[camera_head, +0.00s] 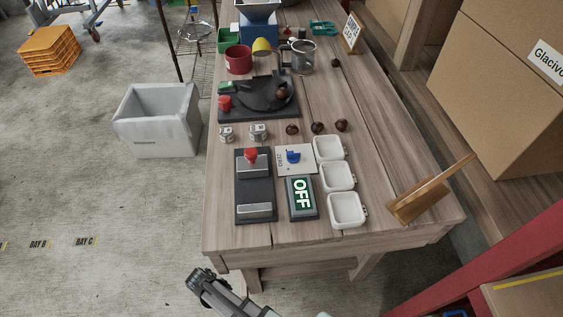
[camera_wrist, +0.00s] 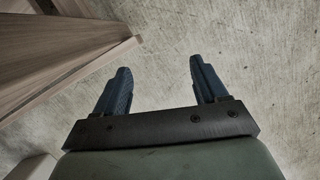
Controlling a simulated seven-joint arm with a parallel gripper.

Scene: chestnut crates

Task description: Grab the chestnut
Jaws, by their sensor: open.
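Several dark brown chestnuts lie on the wooden table (camera_head: 385,180) in the head view. Three sit in a loose row mid-table: a left one (camera_head: 292,129), a middle one (camera_head: 317,127) and a right one (camera_head: 342,125). Another chestnut (camera_head: 283,93) sits on the black dished tray (camera_head: 250,105), and one more (camera_head: 335,63) lies farther back. My gripper (camera_head: 197,279) is low in front of the table's near edge, away from every chestnut. In the wrist view my gripper (camera_wrist: 160,68) is open and empty above the concrete floor; no chestnut shows there.
Between my gripper and the row stand a black device with a red knob (camera_head: 255,190), an OFF sign (camera_head: 301,197) and white square dishes (camera_head: 347,210). A wooden stand (camera_head: 420,200) is at right. Metal weights (camera_head: 258,131) sit left of the row. A white bin (camera_head: 160,120) stands left.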

